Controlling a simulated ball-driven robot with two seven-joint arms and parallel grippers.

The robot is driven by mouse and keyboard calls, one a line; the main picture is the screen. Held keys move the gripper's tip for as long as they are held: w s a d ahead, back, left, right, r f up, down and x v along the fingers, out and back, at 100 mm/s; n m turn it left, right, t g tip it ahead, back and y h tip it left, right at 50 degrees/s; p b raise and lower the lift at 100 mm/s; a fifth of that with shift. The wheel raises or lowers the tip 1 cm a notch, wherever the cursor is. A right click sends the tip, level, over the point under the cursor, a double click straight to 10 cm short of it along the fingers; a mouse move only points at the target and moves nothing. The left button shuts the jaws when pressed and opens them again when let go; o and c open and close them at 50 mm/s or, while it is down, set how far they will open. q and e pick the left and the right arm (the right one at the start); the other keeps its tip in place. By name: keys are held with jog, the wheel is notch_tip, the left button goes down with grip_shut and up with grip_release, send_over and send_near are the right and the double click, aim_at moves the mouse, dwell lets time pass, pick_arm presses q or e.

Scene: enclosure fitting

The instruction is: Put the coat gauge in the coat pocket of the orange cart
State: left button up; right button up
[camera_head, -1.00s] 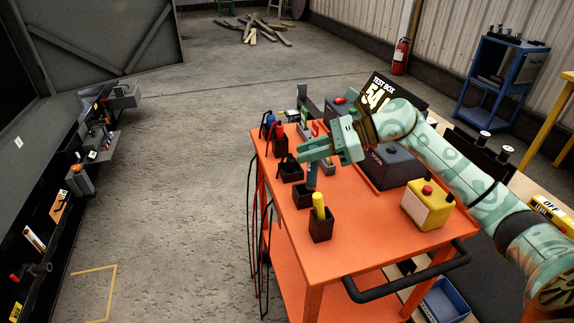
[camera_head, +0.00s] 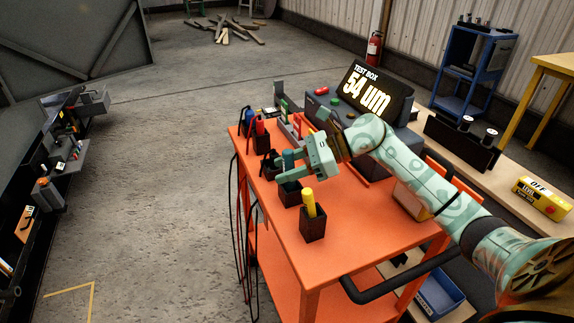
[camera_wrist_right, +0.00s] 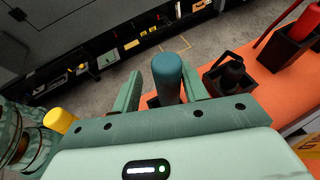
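The coat gauge, which I take to be the teal cylinder (camera_head: 289,158), stands upright in a dark pocket (camera_head: 290,195) on the orange cart (camera_head: 370,225). In the right wrist view the gauge (camera_wrist_right: 167,78) rises between my fingers, with a visible gap on its left side. My right gripper (camera_head: 291,161) is open around the gauge, a little above the pocket rim. The near finger hides part of the gauge's lower body, so how deep it sits cannot be told. My left gripper is not in view.
A pocket with a yellow cylinder (camera_head: 309,203) stands nearer. Pockets with a black item (camera_head: 272,160) and a red item (camera_head: 260,126) stand farther back. The test box display (camera_head: 372,90) reads 54 um. A yellow box (camera_head: 412,200) is partly behind my arm.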

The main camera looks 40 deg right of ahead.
jog(key=shift+s+a+r, duration=0.1)
jog(key=shift+s+r, duration=0.05)
jog(key=shift+r, duration=0.3)
jog(key=p+v, duration=0.2)
jog(key=v, duration=1)
